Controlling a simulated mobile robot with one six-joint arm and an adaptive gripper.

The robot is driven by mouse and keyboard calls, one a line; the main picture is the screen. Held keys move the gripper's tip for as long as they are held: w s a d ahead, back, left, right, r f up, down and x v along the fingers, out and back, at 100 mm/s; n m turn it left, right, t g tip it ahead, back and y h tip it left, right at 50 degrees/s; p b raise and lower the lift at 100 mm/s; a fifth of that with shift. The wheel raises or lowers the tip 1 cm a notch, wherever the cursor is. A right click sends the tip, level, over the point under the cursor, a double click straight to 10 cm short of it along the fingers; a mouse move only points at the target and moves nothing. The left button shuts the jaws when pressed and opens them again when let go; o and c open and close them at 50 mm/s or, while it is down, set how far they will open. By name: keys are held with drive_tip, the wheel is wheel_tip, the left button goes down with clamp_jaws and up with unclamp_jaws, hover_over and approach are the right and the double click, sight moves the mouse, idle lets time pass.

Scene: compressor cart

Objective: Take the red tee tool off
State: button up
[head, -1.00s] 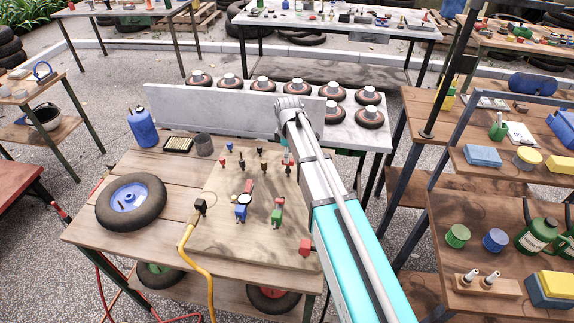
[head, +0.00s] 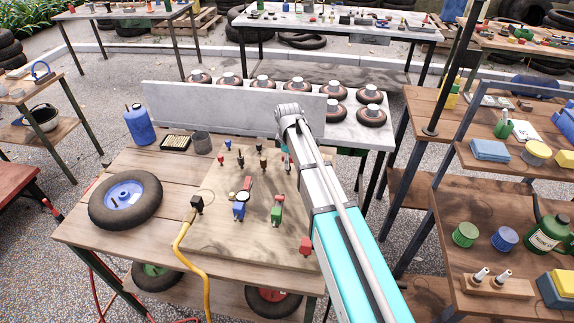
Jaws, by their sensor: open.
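Several small coloured fittings stand on a wooden board (head: 215,240) on the near workbench. A small red piece (head: 221,159) stands at the board's back left; it is too small to tell whether it is the red tee tool. A larger red piece (head: 306,246) sits at the board's right front edge beside my arm. A green fitting (head: 277,211) and a blue fitting with a round face (head: 239,207) stand mid-board. My gripper (head: 286,161) is open, low over the board's back right, and mostly hidden behind my arm. Contact with anything cannot be seen.
A yellow hose (head: 182,247) hangs over the front. A pale upright panel (head: 215,108) rises behind. Shelves (head: 450,205) stand close at right.

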drive_tip(key=shift+f, duration=0.1)
idle(0.6)
clamp_jaws()
